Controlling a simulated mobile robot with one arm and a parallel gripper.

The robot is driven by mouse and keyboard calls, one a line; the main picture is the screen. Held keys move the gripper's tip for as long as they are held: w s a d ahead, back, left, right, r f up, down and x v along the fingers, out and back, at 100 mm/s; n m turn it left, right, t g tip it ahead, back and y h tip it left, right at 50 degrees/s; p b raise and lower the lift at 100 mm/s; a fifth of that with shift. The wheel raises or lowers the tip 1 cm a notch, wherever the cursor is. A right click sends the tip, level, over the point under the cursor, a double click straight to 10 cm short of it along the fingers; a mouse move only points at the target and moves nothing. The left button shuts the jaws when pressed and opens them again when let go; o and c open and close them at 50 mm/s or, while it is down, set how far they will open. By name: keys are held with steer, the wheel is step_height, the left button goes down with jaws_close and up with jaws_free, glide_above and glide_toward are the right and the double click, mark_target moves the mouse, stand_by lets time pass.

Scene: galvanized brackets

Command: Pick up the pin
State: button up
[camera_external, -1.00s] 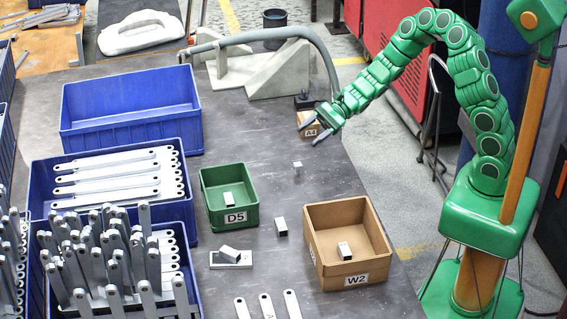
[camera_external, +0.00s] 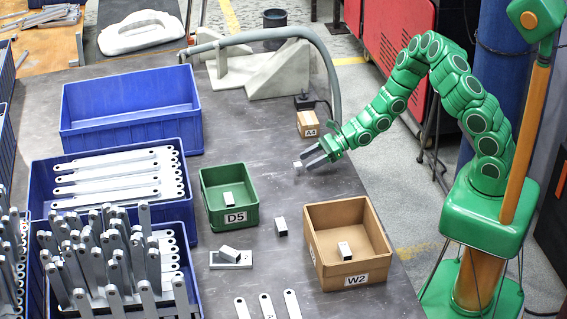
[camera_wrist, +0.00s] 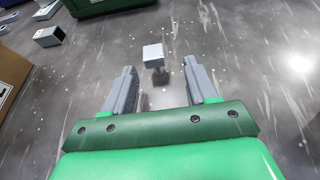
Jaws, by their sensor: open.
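The pin (camera_external: 297,164) is a small light-grey piece with a square head, standing on the dark table to the right of the green bin. In the wrist view the pin (camera_wrist: 153,54) shows its pale head on a darker, thinner stem. My gripper (camera_external: 305,159) is low over the table, just right of the pin, with its two grey fingers apart. In the wrist view my gripper (camera_wrist: 161,70) is open and empty. The pin is just beyond the fingertips, in line with the gap between them.
The green D5 bin (camera_external: 209,217), tan W2 box (camera_external: 374,275) and small A4 box (camera_external: 308,124) stand around. A metal block (camera_external: 281,227) lies between bin and box. Blue crates (camera_external: 130,132) fill the left. The table around the pin is clear.

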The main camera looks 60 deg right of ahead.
mark_target(293, 175)
steer(key=shift+s+a+r+x, duration=0.1)
steer(key=shift+x, duration=1.05)
steer(key=shift+s+a+r+x, duration=0.1)
steer(key=shift+x, duration=1.05)
steer(key=shift+a+r+x, duration=0.1)
steer(key=shift+x, duration=1.1)
jaws_close()
